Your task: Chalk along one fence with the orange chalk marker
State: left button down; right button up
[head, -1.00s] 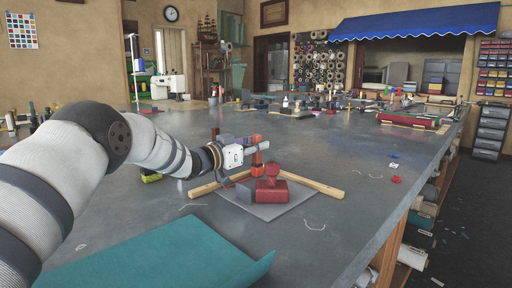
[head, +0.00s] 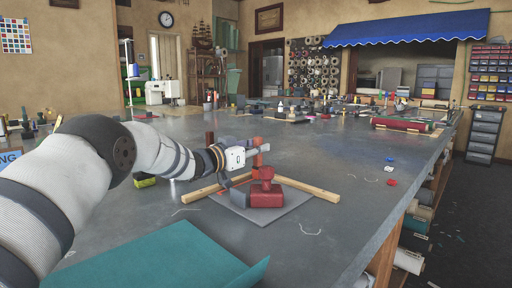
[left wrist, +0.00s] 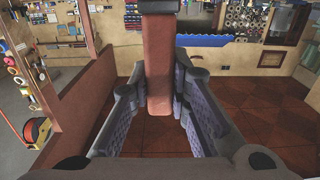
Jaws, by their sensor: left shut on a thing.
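My left gripper (head: 254,152) is above the work area in the head view, shut on the orange chalk marker (head: 257,143). In the left wrist view the marker (left wrist: 158,65) is a long orange-brown bar between the fingers (left wrist: 160,105). Two pale wooden fences, a left one (head: 204,191) and a right one (head: 308,189), meet in a V at the back of a grey mat (head: 275,215). The gripper is over the V's far corner, which it and the red tool partly hide. I cannot tell whether the marker's tip touches anything. My right gripper is not in view.
A red block-like tool (head: 265,195) with a knob stands on the mat between the fences, close below the gripper. A teal sheet (head: 165,262) lies at the front left. Small red (head: 390,182) and blue pieces lie to the right.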

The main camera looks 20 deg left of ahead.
pick_arm(q)
jog(key=shift+s+d+r, duration=0.1)
jog(key=shift+d+r, duration=0.2)
jog(key=shift+r, duration=0.4)
jog(key=shift+r+p, duration=1.35)
jog(key=shift+r, duration=1.85)
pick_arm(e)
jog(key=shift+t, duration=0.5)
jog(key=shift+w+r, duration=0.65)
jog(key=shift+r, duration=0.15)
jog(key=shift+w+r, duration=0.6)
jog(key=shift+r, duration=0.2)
